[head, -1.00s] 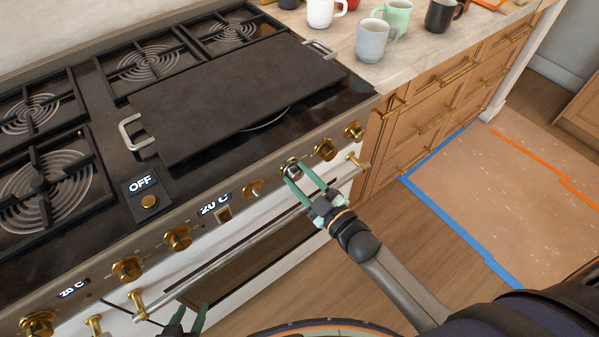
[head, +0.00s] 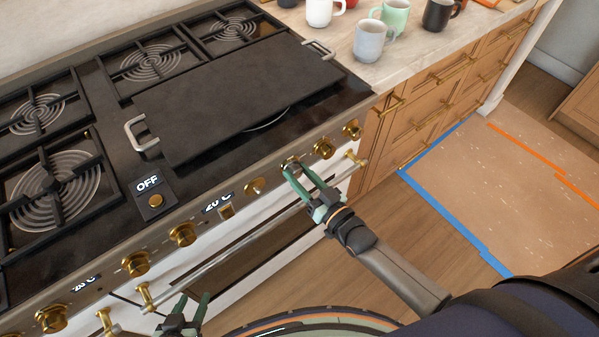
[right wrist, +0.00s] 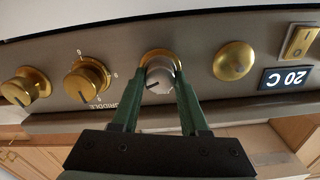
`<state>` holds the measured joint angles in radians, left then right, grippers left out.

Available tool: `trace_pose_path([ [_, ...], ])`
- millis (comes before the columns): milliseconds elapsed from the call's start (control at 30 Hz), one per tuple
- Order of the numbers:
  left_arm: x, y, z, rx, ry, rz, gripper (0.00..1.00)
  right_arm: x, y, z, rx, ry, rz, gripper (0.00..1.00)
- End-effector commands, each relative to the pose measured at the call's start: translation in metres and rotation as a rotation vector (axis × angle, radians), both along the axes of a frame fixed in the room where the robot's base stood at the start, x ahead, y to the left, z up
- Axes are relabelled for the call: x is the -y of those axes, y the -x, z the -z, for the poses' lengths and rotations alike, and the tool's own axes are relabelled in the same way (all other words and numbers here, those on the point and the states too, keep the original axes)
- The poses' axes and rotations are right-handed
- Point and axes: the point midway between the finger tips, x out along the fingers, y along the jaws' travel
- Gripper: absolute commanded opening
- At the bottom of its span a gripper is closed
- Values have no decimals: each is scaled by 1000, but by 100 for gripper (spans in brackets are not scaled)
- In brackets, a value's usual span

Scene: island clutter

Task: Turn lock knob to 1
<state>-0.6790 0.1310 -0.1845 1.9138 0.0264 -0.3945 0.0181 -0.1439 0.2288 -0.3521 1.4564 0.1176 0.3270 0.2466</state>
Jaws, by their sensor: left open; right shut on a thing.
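The lock knob (right wrist: 160,78) is a small silver knob with a dark pointer line and a gold ring, on the stove's front panel. It also shows in the head view (head: 291,164), partly covered by my fingers. My right gripper (head: 301,174) is shut on it; the green fingers press its two sides in the right wrist view (right wrist: 160,98). Any numbers around this knob are too hidden or small to read. My left gripper (head: 193,301) is open and empty, low in front of the oven.
Gold knobs line the panel: the griddle knob (right wrist: 87,80) and a round gold button (right wrist: 234,61) flank the lock knob. The oven handle bar (head: 225,250) runs below. A black griddle plate (head: 235,95) covers burners. Mugs stand on the counter (head: 345,65).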

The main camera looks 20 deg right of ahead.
Motion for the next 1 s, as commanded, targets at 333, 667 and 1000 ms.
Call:
trace_pose_path([
  [333,0,0,-2,0,0,0,50,0,0,1,-23,-57,0,0],
  [667,0,0,-2,1,0,0,50,0,0,1,-23,-58,0,0],
  [1000,0,0,-2,1,0,0,50,0,0,0,-21,-56,0,74],
])
